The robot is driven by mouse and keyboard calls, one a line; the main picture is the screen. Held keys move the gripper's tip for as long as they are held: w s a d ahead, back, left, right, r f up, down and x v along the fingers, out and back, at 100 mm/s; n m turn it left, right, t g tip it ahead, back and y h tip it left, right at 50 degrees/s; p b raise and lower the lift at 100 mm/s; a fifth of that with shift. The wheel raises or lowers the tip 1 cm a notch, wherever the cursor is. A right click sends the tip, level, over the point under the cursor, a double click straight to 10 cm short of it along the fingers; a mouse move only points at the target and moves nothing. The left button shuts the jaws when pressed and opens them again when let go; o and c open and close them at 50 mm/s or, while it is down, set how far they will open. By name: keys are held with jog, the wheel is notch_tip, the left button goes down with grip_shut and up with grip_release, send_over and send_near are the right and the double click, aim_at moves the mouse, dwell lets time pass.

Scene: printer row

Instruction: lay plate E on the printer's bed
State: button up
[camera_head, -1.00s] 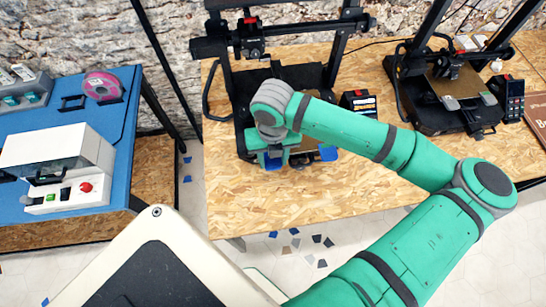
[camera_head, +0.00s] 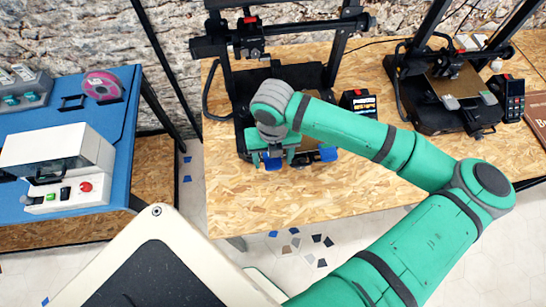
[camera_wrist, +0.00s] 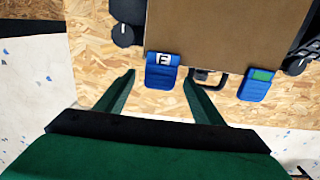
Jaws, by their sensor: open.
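Plate E (camera_wrist: 225,30) is a brown plate with two blue tabs, lying over the near printer's dark bed (camera_wrist: 127,12). The left tab (camera_wrist: 162,75) bears a white E label; the right tab (camera_wrist: 257,84) has a green patch. Both tabs stick out at the plate's front edge, and the left (camera_head: 271,163) and right (camera_head: 328,154) ones show in the head view. My gripper (camera_wrist: 160,78) is open, its fingers either side of the E tab, with gaps visible. My arm hides much of the plate in the head view. Exact seating on the bed cannot be told.
The near printer's frame (camera_head: 331,55) rises behind my gripper, with a small screen unit (camera_head: 358,102) at its right. A second printer (camera_head: 445,85) stands further right. The wooden table (camera_head: 240,200) is clear in front. A blue bench (camera_head: 120,130) with a white machine (camera_head: 60,165) is at left.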

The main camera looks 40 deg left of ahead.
notch_tip(320, 180, up, 11)
jog(key=shift+f, duration=0.2)
dwell(0.4)
